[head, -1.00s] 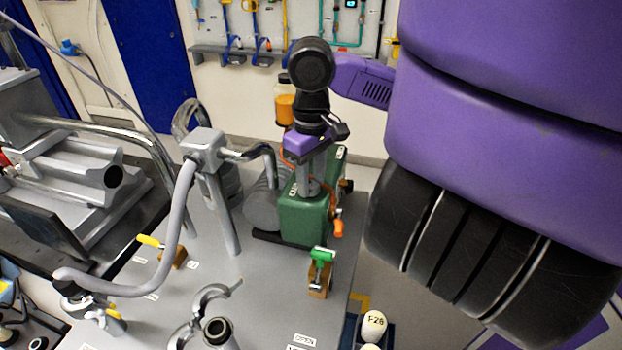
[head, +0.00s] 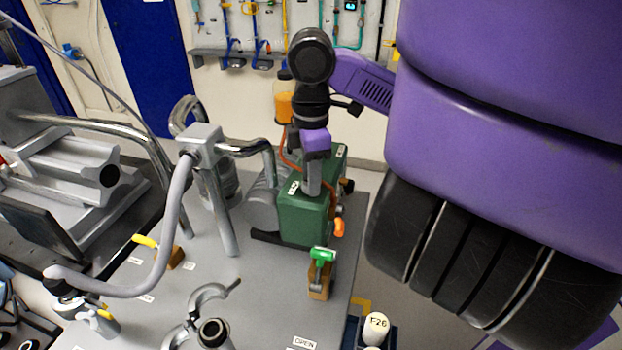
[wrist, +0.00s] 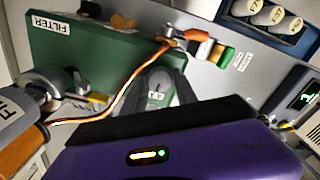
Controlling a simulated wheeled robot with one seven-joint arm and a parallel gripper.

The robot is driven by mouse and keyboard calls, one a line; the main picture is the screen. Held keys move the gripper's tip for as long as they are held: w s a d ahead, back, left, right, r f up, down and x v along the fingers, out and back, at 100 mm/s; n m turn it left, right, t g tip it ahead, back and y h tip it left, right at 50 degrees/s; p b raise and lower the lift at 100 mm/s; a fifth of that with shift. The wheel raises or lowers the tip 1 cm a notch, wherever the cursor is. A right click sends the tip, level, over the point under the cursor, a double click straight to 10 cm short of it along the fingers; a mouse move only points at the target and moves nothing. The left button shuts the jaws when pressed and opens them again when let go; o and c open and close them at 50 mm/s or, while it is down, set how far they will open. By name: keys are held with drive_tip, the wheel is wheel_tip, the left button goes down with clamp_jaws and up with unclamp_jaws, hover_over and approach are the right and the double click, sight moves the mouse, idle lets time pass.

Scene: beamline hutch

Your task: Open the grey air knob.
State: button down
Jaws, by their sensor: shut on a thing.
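The green pump box (head: 300,220) stands on the grey bench, with an orange cable beside it. My gripper (head: 312,190) points down onto the top of this box. In the wrist view, the grey fingers of my gripper (wrist: 158,88) are closed together over the green box (wrist: 90,60), where the grey air knob is. The knob is mostly hidden by the fingers, so its angle cannot be told. A small white label shows between the fingers, only partly readable.
A green-handled valve (head: 322,258) stands in front of the box, and an orange-handled part (head: 339,228) is at its right side. A bottle with orange contents (head: 284,100) is behind my wrist. Chrome pipes (head: 225,190) rise at the left.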

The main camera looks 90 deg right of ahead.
drive_tip(key=n+b, duration=0.1)
drive_tip(key=n, duration=0.5)
drive_tip(key=shift+n+b, duration=0.3)
idle(0.5)
drive_tip(key=c, duration=1)
unclamp_jaws()
drive_tip(key=shift+o, duration=0.2)
drive_tip(key=shift+r, duration=3.95)
